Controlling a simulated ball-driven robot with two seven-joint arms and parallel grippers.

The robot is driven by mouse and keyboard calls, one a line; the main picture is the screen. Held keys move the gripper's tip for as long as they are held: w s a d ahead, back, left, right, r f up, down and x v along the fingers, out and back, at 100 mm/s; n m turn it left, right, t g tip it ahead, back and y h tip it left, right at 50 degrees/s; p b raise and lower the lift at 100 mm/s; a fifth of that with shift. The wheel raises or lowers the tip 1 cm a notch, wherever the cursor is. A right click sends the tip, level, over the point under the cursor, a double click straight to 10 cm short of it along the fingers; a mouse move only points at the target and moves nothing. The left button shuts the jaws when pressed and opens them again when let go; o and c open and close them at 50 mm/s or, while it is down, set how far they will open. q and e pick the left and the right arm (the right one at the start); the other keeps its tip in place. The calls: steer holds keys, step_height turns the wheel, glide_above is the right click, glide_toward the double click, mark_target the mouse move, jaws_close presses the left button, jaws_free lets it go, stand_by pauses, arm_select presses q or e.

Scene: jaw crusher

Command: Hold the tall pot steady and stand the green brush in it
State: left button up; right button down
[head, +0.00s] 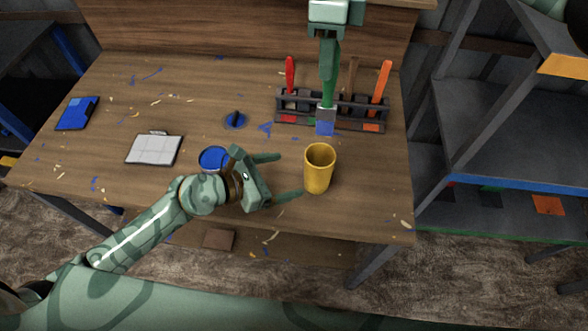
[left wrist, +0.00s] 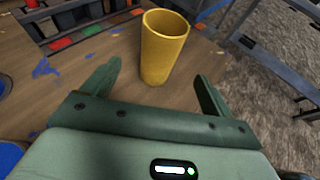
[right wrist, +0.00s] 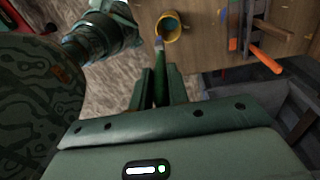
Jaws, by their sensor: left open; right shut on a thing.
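The tall yellow pot (head: 319,168) stands upright and empty-looking near the table's front right. It also shows in the left wrist view (left wrist: 163,48) and the right wrist view (right wrist: 169,27). My left gripper (head: 291,174) is open just left of the pot, its fingers pointing towards it, apart from it. My right gripper (head: 329,72) is shut on the green brush (right wrist: 163,85), well above the table. The brush hangs tip down in the head view, with a metal ferrule and blue tip (head: 325,126) in front of the rack, behind the pot. The fingers partly hide its handle.
A dark tool rack (head: 290,117) behind the pot holds red-, brown- and orange-handled tools. A blue tin (head: 213,158) stands by my left wrist. A white pad (head: 154,149), a blue pad (head: 77,113) and a small blue lid (head: 235,120) lie leftwards. Shelves stand at right.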

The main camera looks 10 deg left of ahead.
mark_target(318, 171)
arm_select(q)
steer(key=x, duration=1.1)
steer(key=shift+d+f, duration=0.1)
steer(key=shift+d, duration=0.05)
arm_select(e)
steer(key=shift+w, duration=0.1)
arm_select(q)
steer(key=c, duration=1.2)
steer(key=shift+o, duration=0.2)
arm_select(e)
steer(key=shift+t+y, duration=0.3)
steer(key=shift+y, duration=0.2)
steer(key=f, duration=0.1)
steer(key=d+f, duration=0.1)
steer(key=f, duration=0.2)
steer(key=shift+d+f, duration=0.2)
steer(key=shift+d, duration=0.05)
step_height(318, 171, down, 3)
steer(key=shift+r, duration=0.1)
steer(key=shift+w+d+f, duration=0.1)
steer(key=shift+f, duration=5)
